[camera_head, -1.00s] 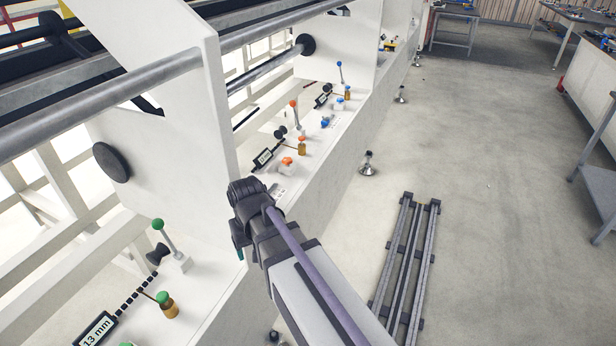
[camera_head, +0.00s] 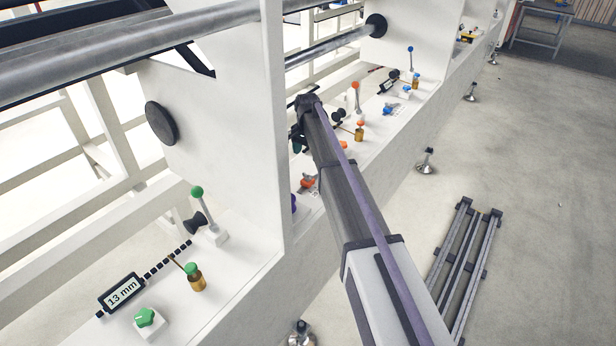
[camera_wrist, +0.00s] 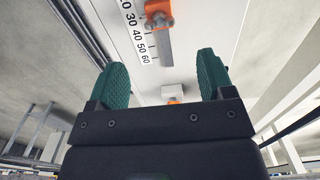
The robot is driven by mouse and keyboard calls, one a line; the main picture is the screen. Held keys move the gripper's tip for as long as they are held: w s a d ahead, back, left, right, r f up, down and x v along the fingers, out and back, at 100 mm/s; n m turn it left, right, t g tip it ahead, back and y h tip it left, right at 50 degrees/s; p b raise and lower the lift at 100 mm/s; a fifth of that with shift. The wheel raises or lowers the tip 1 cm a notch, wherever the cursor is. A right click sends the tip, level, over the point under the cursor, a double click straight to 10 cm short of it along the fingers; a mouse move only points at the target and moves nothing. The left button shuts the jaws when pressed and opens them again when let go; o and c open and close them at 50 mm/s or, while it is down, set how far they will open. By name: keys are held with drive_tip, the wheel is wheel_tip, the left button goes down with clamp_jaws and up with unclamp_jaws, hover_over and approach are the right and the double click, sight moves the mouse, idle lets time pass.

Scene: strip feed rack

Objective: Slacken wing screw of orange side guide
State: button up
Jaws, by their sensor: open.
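In the wrist view, an orange wing-shaped part (camera_wrist: 158,10) with a grey bar sits over a white scale strip (camera_wrist: 136,28) with numbers up to 60, at the top of the picture. In the head view, a small orange part (camera_head: 307,182) low beside the upright panel looks like the same one. My gripper (camera_wrist: 162,63) is open, with its two teal fingers apart and nothing between them touching. The orange part lies beyond the fingertips, not between them. In the head view my gripper (camera_head: 299,140) is partly hidden by my wrist.
An orange knob on a white block (camera_wrist: 173,93) shows between the fingers in the wrist view. An orange-topped lever (camera_head: 355,86) and a brass knob with orange cap (camera_head: 360,132) stand nearby. The white upright panel (camera_head: 215,120) is close left of my arm.

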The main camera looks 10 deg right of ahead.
sight(307, 174)
wheel_tip(307, 174, down, 9)
drive_tip(key=b, duration=0.7)
drive_tip(key=shift+f+b, duration=0.1)
drive_tip(key=shift+b, duration=0.25)
drive_tip(key=c, duration=0.9)
drive_tip(key=shift+n, duration=0.4)
drive_tip(key=n, duration=0.9)
drive_tip(key=shift+n, duration=0.3)
